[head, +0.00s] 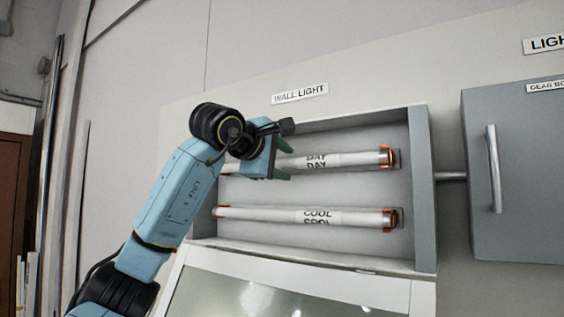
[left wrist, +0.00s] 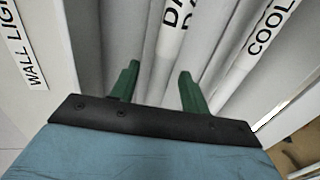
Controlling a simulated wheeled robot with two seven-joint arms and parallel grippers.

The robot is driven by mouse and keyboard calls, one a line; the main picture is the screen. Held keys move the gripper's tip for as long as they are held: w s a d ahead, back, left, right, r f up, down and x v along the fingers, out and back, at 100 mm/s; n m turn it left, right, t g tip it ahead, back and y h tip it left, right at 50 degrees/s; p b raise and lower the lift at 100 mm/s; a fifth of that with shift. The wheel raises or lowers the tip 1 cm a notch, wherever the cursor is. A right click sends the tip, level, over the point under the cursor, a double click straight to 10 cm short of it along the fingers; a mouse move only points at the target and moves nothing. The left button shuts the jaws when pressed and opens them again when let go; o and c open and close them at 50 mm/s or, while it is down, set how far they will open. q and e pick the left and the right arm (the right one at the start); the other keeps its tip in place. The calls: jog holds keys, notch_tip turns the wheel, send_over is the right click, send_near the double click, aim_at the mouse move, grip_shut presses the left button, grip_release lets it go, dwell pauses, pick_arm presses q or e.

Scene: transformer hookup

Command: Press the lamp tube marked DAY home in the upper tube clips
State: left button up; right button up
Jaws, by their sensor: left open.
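The white lamp tube marked DAY (head: 345,160) lies along the upper row of the open wall light box. Its right end is at the upper orange clip (head: 389,157); whether it is fully seated I cannot tell. My left gripper (head: 286,162) is open in front of this tube, left of its label, and hides part of it. In the left wrist view the DAY tube (left wrist: 173,45) runs between the two green fingers (left wrist: 159,72), which do not close on it. The tube marked COOL (head: 355,218) lies in the lower row; it also shows in the left wrist view (left wrist: 258,45). My right gripper is not in view.
The grey box wall (head: 421,185) stands to the right of the tubes. The hinged cover (head: 385,290) hangs open below. A WALL LIGHT sign (head: 300,93) is above the box. A grey cabinet with a handle (head: 494,168) is at the right.

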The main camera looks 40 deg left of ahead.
pick_arm(q)
jog(key=v, duration=0.3)
jog(key=f+b+v, duration=0.1)
jog(key=v, duration=0.1)
dwell(0.4)
jog(key=shift+s, duration=0.1)
jog(key=b+v, duration=0.2)
jog(key=v, duration=1.1)
